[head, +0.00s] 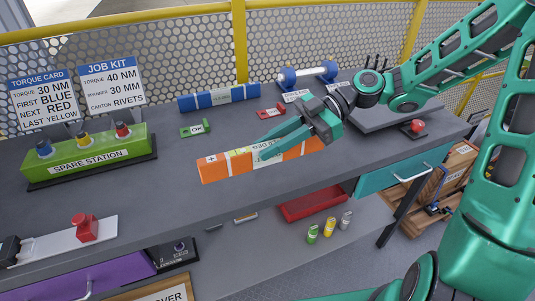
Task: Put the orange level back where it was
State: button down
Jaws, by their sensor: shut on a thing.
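The orange level (214,168) is a long orange bar with white label patches, in the middle of the head view over the grey workbench (150,205). My gripper (272,146) is shut on the level near its middle, reaching in from the right. The fingers cover part of its label. The level runs from lower left to upper right, roughly along the bench. I cannot tell whether it touches the bench top or hangs just above it.
A blue level (218,97) lies at the back, with a green OK tag (195,128) and a red tag (272,112) before it. The green spare station (88,158) stands left. A red button (416,126) sits right. Bench left of the orange level is clear.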

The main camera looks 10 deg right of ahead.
jog(key=w+f, duration=0.2)
jog(key=w, duration=0.1)
jog(key=shift+f, duration=1.95)
jog(key=c, duration=1.6)
grip_release()
jog(key=shift+f, duration=0.1)
jog(key=v, duration=1.2)
jog(key=shift+d, duration=0.1)
